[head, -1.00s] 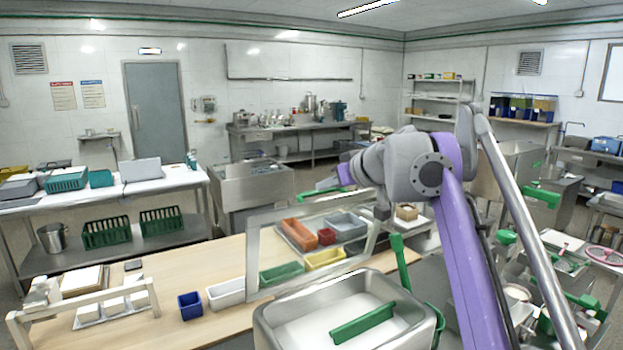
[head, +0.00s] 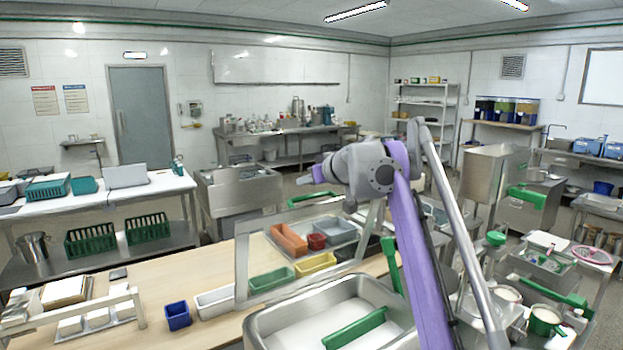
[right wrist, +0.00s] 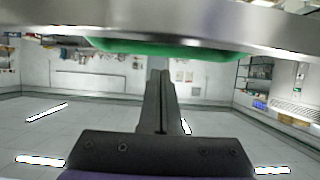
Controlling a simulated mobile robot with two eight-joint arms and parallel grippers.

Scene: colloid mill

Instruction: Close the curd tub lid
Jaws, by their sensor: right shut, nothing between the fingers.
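The curd tub (head: 262,325) is a steel tub at the bottom centre of the head view, with white contents and a green bar (head: 355,328) in it. Its lid (head: 241,272) looks like a metal-framed clear panel standing raised and tilted above the tub's far side. A green handle (head: 312,198) shows at the lid's top edge. My right gripper (head: 308,176) is shut and empty, just above that handle; I cannot tell whether they touch. The right wrist view shows its closed fingers (right wrist: 158,100) below a metal band and a green part (right wrist: 165,47). My left gripper is not in view.
Behind the lid stand coloured bins, with a green bin (head: 271,280) and a yellow bin (head: 316,264) among them. A blue bin (head: 178,316) and a white rack (head: 85,312) are on the wooden table to the left. A cluttered steel bench is at the right.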

